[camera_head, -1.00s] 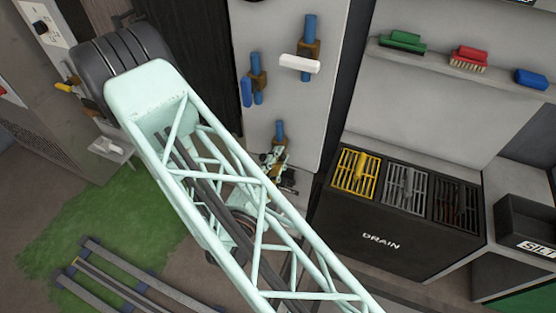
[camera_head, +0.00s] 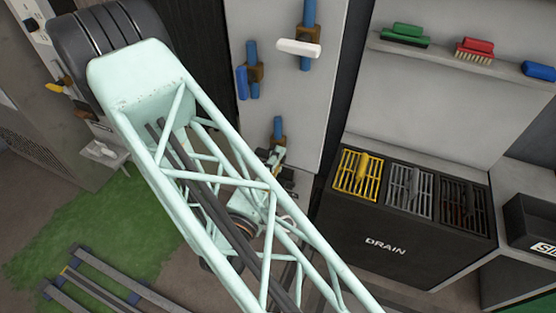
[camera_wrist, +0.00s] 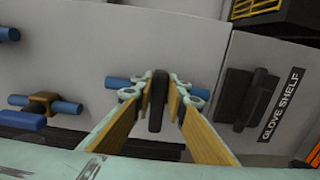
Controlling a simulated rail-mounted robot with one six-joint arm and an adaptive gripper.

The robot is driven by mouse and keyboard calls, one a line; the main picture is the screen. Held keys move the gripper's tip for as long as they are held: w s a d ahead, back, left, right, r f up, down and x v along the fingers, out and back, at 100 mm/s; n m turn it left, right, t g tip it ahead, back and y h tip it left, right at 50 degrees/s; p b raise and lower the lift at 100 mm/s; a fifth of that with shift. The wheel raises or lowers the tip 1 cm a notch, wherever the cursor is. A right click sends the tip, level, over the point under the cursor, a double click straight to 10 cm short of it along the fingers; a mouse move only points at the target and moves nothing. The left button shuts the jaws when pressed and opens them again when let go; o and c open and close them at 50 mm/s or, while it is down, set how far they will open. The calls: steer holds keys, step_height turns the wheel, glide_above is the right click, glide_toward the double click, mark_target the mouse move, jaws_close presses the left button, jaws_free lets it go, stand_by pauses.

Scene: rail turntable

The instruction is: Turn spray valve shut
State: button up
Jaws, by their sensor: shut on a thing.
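A valve with a black handle (camera_wrist: 158,100) is on the pale panel (camera_head: 270,85). Its blue pipe (camera_head: 278,127) shows above my arm in the head view and runs sideways behind the fingers in the wrist view (camera_wrist: 124,83). My gripper (camera_wrist: 159,88) is shut on the black handle, one finger on each side. In the wrist view the handle stands crosswise to the pipe. The valve body is hidden there. Higher on the panel are a valve with a white handle (camera_head: 299,48) crosswise to its pipe and one with a blue handle (camera_head: 242,83) alongside its pipe. No valve label is readable.
My arm covers much of the lower panel in the head view. To the right stand a dark drain cabinet (camera_head: 385,247) with grates and a shelf (camera_head: 455,59) with brushes. A black block (camera_wrist: 236,96) beside the glove shelf label (camera_wrist: 280,103) is right of my gripper.

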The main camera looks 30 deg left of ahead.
stand_by(0.5)
steer(key=o, duration=0.8)
steer(key=shift+s, duration=0.2)
steer(key=shift+s+d, duration=0.3)
steer(key=shift+s, duration=1.6)
steer(key=shift+s+d, duration=0.35)
steer(key=shift+s, duration=1.55)
steer(key=shift+s+d, duration=0.3)
steer(key=shift+s, duration=1.6)
